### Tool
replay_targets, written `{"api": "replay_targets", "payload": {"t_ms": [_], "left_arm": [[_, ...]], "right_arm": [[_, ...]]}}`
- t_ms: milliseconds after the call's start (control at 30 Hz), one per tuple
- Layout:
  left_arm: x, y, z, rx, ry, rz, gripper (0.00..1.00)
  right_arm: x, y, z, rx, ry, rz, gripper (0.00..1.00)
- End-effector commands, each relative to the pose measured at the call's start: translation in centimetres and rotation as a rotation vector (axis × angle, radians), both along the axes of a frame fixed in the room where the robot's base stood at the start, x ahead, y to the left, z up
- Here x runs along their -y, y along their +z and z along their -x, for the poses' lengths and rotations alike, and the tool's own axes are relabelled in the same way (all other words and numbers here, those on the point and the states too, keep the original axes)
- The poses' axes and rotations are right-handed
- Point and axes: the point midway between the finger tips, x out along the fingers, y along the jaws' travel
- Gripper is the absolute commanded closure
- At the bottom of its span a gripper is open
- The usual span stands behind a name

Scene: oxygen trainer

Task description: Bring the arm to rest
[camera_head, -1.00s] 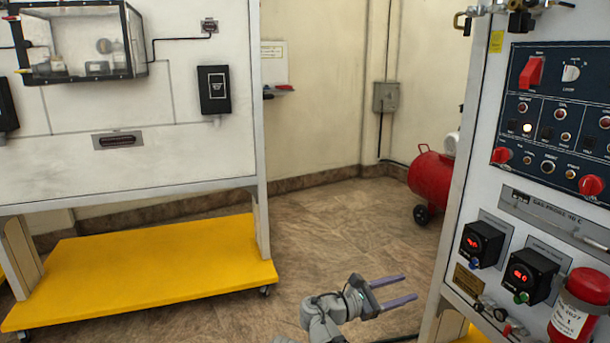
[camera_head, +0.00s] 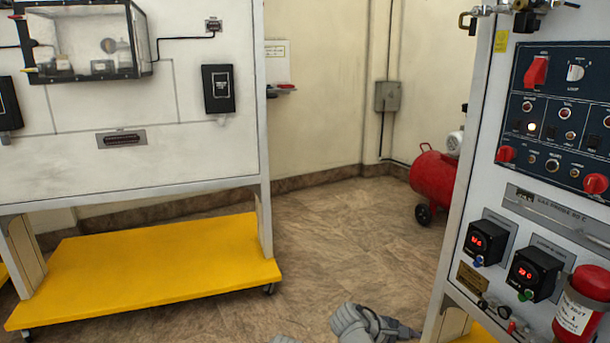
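A grey part of one of my arms (camera_head: 365,324) shows at the bottom edge, right of the middle, low over the tiled floor. A smaller grey piece of it shows just to the left. I cannot tell which arm it is. The part in view touches neither panel. The other arm does not show.
The control panel (camera_head: 541,60) with red knobs stands close on the right, with a red cylinder (camera_head: 578,302) at its lower edge. A white panel stand (camera_head: 70,175) with a yellow base (camera_head: 150,273) is on the left. A red tank (camera_head: 433,180) stands behind. The floor (camera_head: 330,240) between is clear.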

Motion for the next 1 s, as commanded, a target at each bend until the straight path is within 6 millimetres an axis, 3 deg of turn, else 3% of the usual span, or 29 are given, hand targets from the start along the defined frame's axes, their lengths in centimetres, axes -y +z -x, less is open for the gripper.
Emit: {"api": "replay_targets", "payload": {"t_ms": [100, 200, 500, 700, 1000], "left_arm": [[0.0, 0.0, 0.0, 0.0, 0.0, 0.0, 0.5], [0.0, 0.0, 0.0, 0.0, 0.0, 0.0, 0.5], [0.0, 0.0, 0.0, 0.0, 0.0, 0.0, 0.5], [0.0, 0.0, 0.0, 0.0, 0.0, 0.0, 0.5], [0.0, 4.2, 0.0, -0.001, -0.005, -0.001, 0.5]], "right_arm": [[-1.0, -3.7, 2.5, 0.102, -0.181, -0.264, 0.44], [-2.4, -5.7, 3.8, 0.165, -0.325, -0.442, 0.44], [-6.4, -8.1, 6.0, 0.256, -0.656, -0.782, 0.44], [-8.7, -8.4, 7.0, 0.28, -0.85, -0.95, 0.44], [-13.7, -4.2, 8.9, 0.186, -0.726, -0.892, 0.44]]}}
